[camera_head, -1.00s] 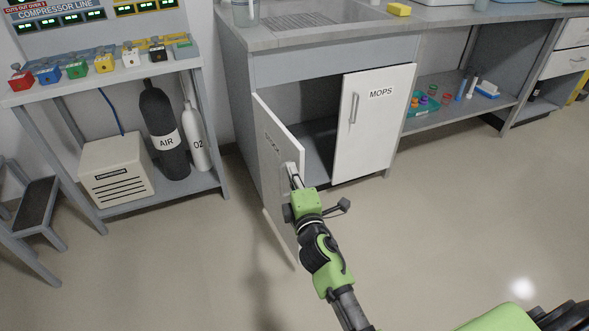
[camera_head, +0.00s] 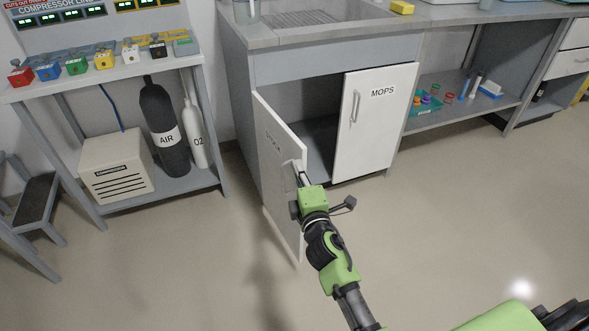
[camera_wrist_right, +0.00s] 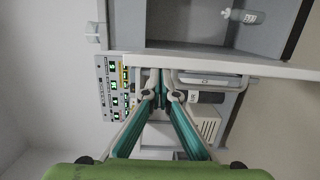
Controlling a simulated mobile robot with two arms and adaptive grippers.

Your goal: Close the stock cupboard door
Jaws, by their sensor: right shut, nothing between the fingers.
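The stock cupboard door (camera_head: 280,165) is the left leaf under the sink. It stands wide open, swung out towards me, with a partly readable label and a handle on its outer face. My right gripper (camera_head: 303,180) is shut and empty at the door's free edge, near the handle. In the right wrist view the shut fingertips (camera_wrist_right: 161,76) are close to the pale door edge (camera_wrist_right: 260,67); I cannot tell whether they touch it. The cupboard's dark inside (camera_head: 317,140) shows behind the door. My left gripper is not in view.
The MOPS door (camera_head: 374,125) beside the opening is closed. A bench with an AIR cylinder (camera_head: 164,130), an O2 cylinder (camera_head: 194,135) and a beige box (camera_head: 116,167) stands left. A step stool (camera_head: 35,205) is at far left. The floor before the cupboard is clear.

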